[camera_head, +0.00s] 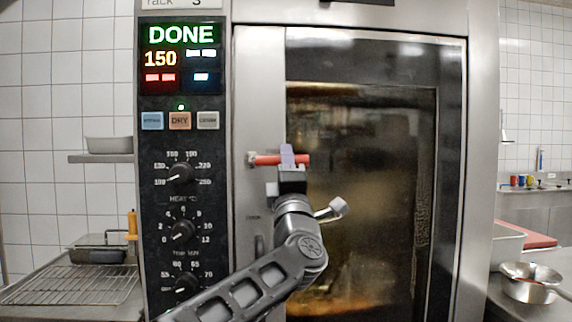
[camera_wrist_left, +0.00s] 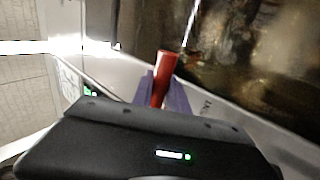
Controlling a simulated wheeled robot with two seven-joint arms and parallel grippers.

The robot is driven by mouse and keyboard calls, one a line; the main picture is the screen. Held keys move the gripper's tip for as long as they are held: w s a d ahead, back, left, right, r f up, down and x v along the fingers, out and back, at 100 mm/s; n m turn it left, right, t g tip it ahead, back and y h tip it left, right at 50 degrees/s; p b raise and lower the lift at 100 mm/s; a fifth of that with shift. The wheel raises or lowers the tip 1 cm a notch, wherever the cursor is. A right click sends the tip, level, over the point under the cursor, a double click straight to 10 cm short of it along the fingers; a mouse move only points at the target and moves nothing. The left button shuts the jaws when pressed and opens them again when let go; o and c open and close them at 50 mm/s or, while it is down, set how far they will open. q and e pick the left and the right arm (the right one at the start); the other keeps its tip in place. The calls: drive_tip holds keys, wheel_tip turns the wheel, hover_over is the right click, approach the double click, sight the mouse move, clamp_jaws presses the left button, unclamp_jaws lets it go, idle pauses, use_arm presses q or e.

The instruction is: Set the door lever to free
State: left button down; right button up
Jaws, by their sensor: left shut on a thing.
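The door lever (camera_head: 265,160) is a red bar on the left frame of the oven door (camera_head: 360,190), and it lies about level in the head view. My left gripper (camera_head: 288,156) is shut on the lever, with a purple finger in front of the bar. In the left wrist view the red lever (camera_wrist_left: 161,75) stands between the two purple fingers of the gripper (camera_wrist_left: 161,92). The door looks closed, with a dark glass window. The fingers hide the middle of the lever. My right gripper is not in view.
A control panel (camera_head: 182,215) with knobs and a display reading DONE and 150 stands left of the door. A wire rack (camera_head: 75,290) lies on the left counter.

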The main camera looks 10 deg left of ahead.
use_arm(q)
drive_tip(key=shift+a+r, duration=0.1)
drive_tip(key=c, duration=1.6)
unclamp_jaws()
drive_tip(key=shift+o, duration=0.2)
drive_tip(key=shift+s, duration=0.1)
